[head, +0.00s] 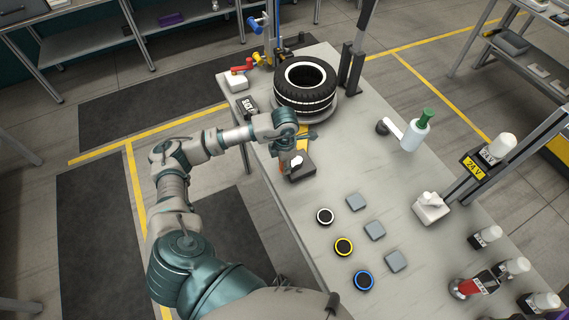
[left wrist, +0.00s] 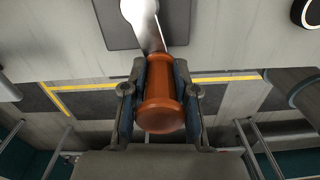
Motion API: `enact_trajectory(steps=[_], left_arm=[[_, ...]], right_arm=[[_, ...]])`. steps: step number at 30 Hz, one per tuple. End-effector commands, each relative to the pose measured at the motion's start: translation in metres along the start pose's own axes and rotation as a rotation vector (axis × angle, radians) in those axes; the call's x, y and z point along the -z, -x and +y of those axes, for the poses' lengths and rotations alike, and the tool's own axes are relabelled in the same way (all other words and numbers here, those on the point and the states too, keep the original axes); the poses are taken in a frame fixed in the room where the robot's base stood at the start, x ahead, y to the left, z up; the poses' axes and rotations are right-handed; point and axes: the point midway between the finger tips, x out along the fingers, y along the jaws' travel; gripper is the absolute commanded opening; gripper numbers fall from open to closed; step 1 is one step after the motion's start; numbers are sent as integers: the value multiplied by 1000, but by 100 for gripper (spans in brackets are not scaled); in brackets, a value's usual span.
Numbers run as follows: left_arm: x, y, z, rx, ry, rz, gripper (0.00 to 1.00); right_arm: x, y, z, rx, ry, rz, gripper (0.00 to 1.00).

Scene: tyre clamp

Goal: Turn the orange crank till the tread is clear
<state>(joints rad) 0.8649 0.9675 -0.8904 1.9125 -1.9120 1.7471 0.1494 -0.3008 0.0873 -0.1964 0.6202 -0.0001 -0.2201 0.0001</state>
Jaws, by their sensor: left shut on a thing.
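The orange crank handle (left wrist: 164,100) is in the middle of the left wrist view, upright between the two fingers of my left gripper (left wrist: 161,105), which is shut on it. A pale metal crank arm (left wrist: 150,30) runs from it over a dark grey base plate (left wrist: 125,32). In the head view my left gripper (head: 289,158) is at the crank, beside a dark base (head: 303,172), and mostly hides the handle. The black tyre (head: 305,90) with white bands lies flat on a round grey stand behind the gripper. My right gripper is not in view.
A dark upright post (head: 352,62) stands right of the tyre.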

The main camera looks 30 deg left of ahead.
Motion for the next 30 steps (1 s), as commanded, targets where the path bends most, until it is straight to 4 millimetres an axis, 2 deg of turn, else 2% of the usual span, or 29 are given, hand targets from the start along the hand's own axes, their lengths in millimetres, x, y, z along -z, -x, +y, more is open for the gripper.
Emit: enact_trajectory(steps=[14,28,29,30], left_arm=[[-1,2,4,-9,159,-7,0],[-1,3,4,-8,172,-8,0],[-1,3,4,-8,172,-8,30],[-1,3,4,-8,172,-8,40]], right_arm=[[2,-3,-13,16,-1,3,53],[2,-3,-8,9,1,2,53],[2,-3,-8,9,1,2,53],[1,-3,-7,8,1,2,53]])
